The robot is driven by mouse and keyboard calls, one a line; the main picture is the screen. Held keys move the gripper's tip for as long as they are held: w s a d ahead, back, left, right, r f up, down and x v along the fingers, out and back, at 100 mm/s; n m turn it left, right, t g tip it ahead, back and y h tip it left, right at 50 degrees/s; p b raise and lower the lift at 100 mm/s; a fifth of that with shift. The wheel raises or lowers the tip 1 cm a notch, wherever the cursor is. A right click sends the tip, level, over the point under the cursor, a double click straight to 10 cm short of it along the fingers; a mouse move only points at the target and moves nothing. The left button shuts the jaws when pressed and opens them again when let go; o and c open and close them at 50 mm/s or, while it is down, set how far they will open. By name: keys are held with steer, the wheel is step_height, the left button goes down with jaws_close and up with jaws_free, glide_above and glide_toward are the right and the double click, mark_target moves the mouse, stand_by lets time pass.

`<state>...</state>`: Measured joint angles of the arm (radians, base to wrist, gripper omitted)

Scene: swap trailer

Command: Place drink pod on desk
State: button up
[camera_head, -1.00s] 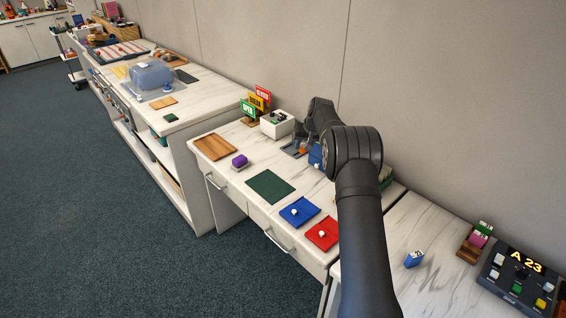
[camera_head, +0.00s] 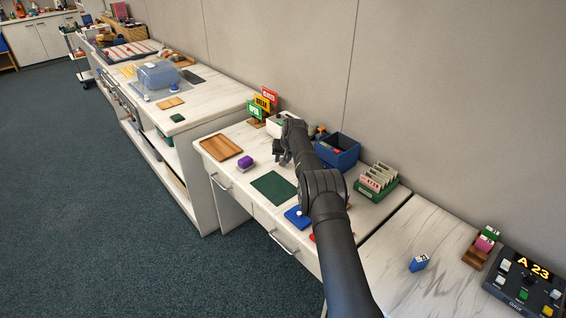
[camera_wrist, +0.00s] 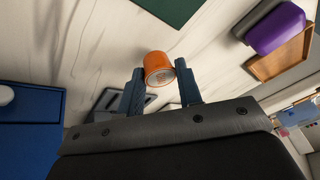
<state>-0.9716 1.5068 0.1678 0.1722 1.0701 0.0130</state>
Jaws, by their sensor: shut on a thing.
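The drink pod (camera_wrist: 156,66) is a small orange cup shape with a pale, printed end. In the wrist view it sits between the fingertips of my gripper (camera_wrist: 161,72), which is shut on it. The marble-patterned desk (camera_wrist: 95,45) lies beyond the pod, and the pod appears held above it. In the head view my gripper (camera_head: 280,152) hangs over the back part of the desk (camera_head: 225,175), between the purple block and the blue bin. The pod cannot be made out there.
A dark green mat (camera_head: 273,187) lies on the desk, with a purple block (camera_head: 246,162) and wooden tray (camera_head: 221,147) to its left. A blue bin (camera_head: 338,158), a green card rack (camera_head: 372,190) and sign cards (camera_head: 262,104) stand near the wall.

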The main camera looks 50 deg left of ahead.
steer(key=shift+f, duration=0.8)
steer(key=shift+f, duration=0.1)
steer(key=o, duration=0.9)
steer(key=shift+o, duration=0.2)
steer(key=shift+d+r, duration=0.2)
steer(key=shift+r, duration=0.35)
steer(key=v, duration=1.1)
steer(key=x, duration=1.2)
steer(key=shift+f, duration=0.1)
